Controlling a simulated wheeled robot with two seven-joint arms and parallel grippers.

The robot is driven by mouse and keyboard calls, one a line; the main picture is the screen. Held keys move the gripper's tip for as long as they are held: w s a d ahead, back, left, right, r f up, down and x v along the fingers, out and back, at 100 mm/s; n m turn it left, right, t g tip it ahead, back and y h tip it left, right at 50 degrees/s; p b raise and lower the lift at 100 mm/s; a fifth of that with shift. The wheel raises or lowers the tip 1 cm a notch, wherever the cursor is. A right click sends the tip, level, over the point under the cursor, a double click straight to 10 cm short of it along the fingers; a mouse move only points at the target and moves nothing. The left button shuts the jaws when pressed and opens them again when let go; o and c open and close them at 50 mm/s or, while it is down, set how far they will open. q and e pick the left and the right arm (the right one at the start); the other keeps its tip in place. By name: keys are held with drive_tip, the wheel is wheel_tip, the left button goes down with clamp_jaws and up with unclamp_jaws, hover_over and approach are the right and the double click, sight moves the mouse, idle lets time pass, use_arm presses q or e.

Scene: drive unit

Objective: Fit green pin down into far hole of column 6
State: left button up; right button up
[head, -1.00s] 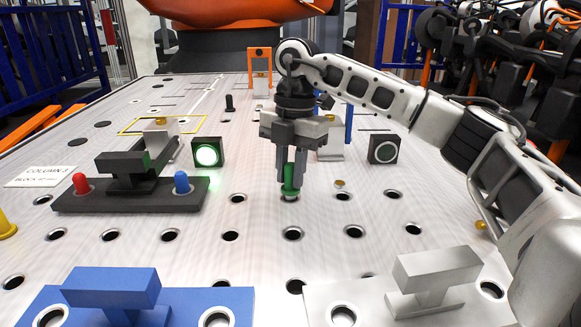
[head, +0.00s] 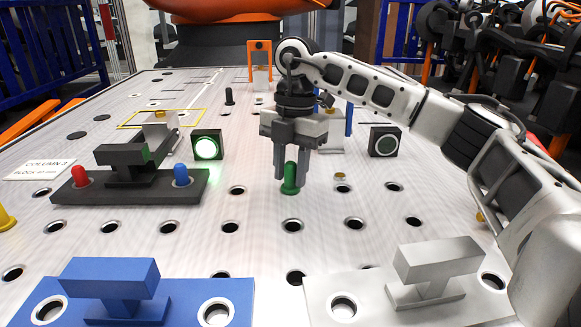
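The green pin (head: 290,179) stands upright in a hole of the pale perforated plate (head: 330,275). Its flange covers the hole, and its lower part is hidden. My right gripper (head: 291,172) points down above it, with its two fingers spread on either side of the pin's head. A gap shows between the fingers and the pin. The nearest holes in front (head: 292,226) and to the left (head: 237,190) are empty. My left gripper is out of view.
A dark fixture (head: 130,188) with a red pin (head: 80,177) and a blue pin (head: 181,175) stands left. A lit green button box (head: 207,146) is behind it. Blue (head: 110,285) and silver (head: 435,270) T-shaped blocks stand in front. A dark box (head: 385,142) is at right.

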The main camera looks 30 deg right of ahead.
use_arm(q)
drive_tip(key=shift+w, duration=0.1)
use_arm(e)
drive_tip(key=shift+o, duration=1)
use_arm(q)
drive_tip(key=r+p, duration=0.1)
drive_tip(key=p, duration=0.2)
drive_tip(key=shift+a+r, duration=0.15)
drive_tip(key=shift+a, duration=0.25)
use_arm(e)
wheel_tip(320, 180, up, 16)
drive_tip(key=d, duration=0.1)
drive_tip(key=shift+w+d, duration=0.35)
drive_tip(key=shift+w, duration=0.05)
